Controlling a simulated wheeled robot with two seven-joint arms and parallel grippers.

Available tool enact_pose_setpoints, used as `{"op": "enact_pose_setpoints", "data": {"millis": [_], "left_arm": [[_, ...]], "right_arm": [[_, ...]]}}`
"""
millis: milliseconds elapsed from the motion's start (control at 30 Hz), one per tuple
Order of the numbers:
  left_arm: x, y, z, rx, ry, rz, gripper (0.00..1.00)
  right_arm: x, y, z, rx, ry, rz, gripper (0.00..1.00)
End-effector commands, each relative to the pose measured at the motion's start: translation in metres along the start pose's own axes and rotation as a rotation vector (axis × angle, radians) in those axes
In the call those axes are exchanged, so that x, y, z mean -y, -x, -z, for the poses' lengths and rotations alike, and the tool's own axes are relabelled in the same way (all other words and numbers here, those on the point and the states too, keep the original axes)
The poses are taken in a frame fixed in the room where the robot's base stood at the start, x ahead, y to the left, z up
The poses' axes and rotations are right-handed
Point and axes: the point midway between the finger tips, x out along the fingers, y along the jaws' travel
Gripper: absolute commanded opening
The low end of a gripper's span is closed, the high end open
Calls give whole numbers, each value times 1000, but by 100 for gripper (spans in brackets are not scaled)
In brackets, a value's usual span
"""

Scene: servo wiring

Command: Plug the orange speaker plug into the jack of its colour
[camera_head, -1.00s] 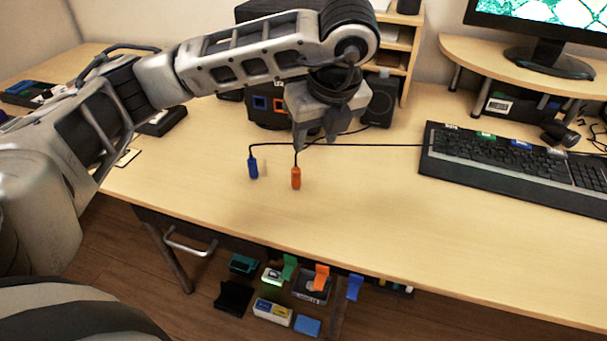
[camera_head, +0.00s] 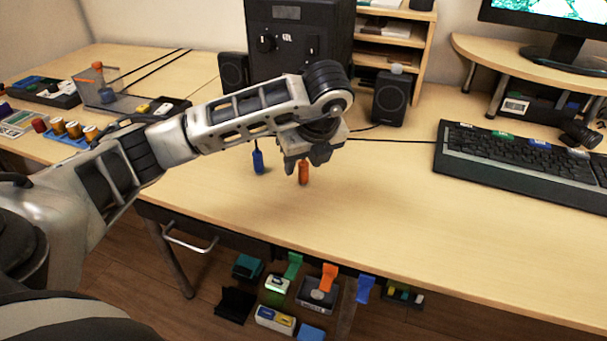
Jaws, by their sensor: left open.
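The orange speaker plug (camera_head: 303,175) is on the desk, its upper end hidden by my left gripper (camera_head: 305,163). That gripper is open, with its fingertips pointing down at the plug's upper end. I cannot tell whether they touch it. The blue plug (camera_head: 258,163) is just to the left, apart from the gripper. The black speaker box (camera_head: 290,35) stands behind my arm. Its lower front, where the coloured jacks are, is hidden by my arm now. My right gripper is not in view.
Small black speakers stand left (camera_head: 234,72) and right (camera_head: 390,98) of the box. A black keyboard (camera_head: 520,165) lies to the right. A thin cable (camera_head: 395,141) runs across the desk. The desk in front of the plugs is clear.

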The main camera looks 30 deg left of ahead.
Motion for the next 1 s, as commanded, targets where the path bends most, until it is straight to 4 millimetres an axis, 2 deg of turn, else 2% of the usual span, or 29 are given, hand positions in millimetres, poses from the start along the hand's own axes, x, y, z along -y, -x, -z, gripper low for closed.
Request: {"op": "enact_pose_setpoints", "data": {"millis": [33, 133, 367, 400, 533, 567, 1000], "left_arm": [[0, -8, 1, -1, 0, -2, 44], [0, -16, 0, 0, 1, 0, 44], [0, -17, 0, 0, 0, 1, 44], [0, -17, 0, 0, 0, 2, 41], [0, -17, 0, 0, 0, 2, 5], [0, -17, 0, 0, 0, 2, 0], [1, -11, -2, 1, 0, 4, 0]], "right_arm": [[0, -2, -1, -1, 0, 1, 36], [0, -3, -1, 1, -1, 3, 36], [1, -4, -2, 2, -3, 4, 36], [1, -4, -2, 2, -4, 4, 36], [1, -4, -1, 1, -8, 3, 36], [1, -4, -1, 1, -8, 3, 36], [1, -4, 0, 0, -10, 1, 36]]}}
